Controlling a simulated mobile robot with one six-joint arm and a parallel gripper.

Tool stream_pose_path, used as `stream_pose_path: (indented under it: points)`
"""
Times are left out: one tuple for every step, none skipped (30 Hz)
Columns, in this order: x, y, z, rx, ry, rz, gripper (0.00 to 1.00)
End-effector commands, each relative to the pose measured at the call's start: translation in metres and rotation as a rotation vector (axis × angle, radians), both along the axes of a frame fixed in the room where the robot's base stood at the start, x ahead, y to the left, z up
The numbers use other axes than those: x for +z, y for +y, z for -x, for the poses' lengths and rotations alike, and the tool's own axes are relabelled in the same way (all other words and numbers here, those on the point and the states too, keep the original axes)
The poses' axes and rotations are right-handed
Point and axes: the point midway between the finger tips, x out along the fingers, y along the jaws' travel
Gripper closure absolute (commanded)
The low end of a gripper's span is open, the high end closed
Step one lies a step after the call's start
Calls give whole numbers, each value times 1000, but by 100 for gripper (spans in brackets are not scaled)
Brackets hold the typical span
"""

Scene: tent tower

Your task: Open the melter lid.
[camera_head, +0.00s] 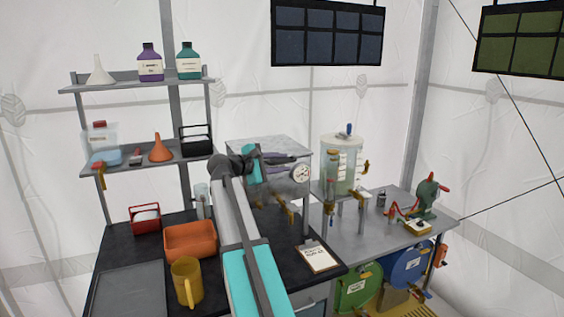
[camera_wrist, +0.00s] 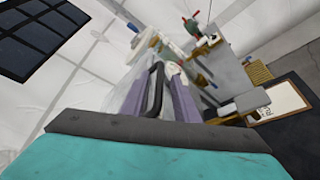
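The melter (camera_head: 301,174) is a box on the bench with a round dial on its front and a brass tap. Its pale, marbled lid (camera_head: 268,146) lies about flat on top, seen in the head view. My gripper (camera_head: 281,158) is at the lid's front edge. In the wrist view, a black bar handle (camera_wrist: 157,86) stands between the purple-grey fingers of my gripper (camera_wrist: 160,92). The fingers are apart, one on each side of the handle. I cannot tell if they touch it. My arm hides part of the melter's front.
A clear tank (camera_head: 341,172) stands right of the melter. An orange bin (camera_head: 190,241), a yellow jug (camera_head: 186,283) and a clipboard (camera_head: 318,257) are on the dark bench. Shelves (camera_head: 138,81) with bottles and funnels stand at the left. Space above the lid looks clear.

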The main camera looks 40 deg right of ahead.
Motion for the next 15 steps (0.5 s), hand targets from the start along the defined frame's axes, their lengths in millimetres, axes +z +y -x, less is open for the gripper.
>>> stream_pose_path:
  points:
    - [0,-2,0,0,0,0,72]
    - [0,-2,0,0,0,0,72]
    - [-1,-3,0,1,0,-1,72]
    - [-1,-3,0,1,0,-1,72]
    - [-1,-3,0,1,0,-1,72]
    - [-1,-3,0,1,0,0,72]
    - [-1,-3,0,1,0,0,72]
    - [-1,-3,0,1,0,0,72]
    - [-1,-3,0,1,0,0,72]
    - [-1,-3,0,1,0,0,72]
    - [-1,-3,0,1,0,0,75]
    - [-1,-2,0,1,0,0,82]
    - [-1,-2,0,1,0,0,87]
    - [-1,-2,0,1,0,0,92]
    - [-1,-2,0,1,0,0,99]
